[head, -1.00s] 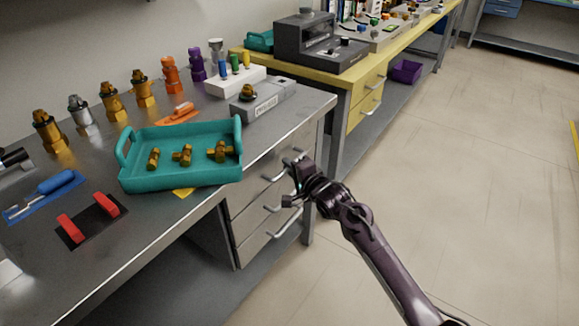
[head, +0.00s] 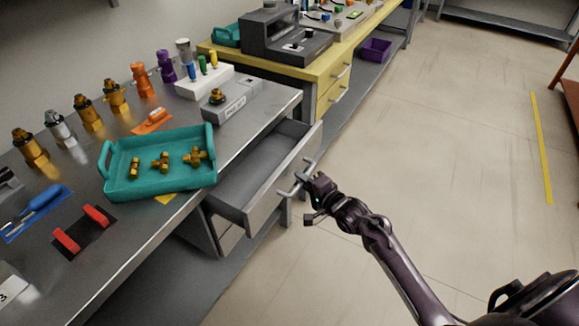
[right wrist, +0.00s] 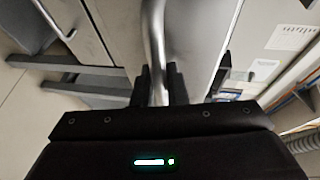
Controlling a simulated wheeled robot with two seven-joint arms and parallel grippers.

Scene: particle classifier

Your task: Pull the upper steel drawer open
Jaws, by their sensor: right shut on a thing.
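The upper steel drawer (head: 258,190) under the grey bench stands pulled well out, and its inside shows empty in the head view. Its bar handle (head: 297,179) is on the front panel. My right gripper (head: 308,186) is shut on this handle. In the right wrist view the two dark fingers (right wrist: 161,88) close around the bright metal bar (right wrist: 154,40). My left gripper is not in view; a dark part of my body shows at the bottom right of the head view.
A teal tray (head: 113,192) with brass fittings stands on the bench near the drawer. Several valves line the wall side. A yellow bench (head: 322,72) with drawers stands beyond. The floor (head: 420,150) right of the drawer is clear.

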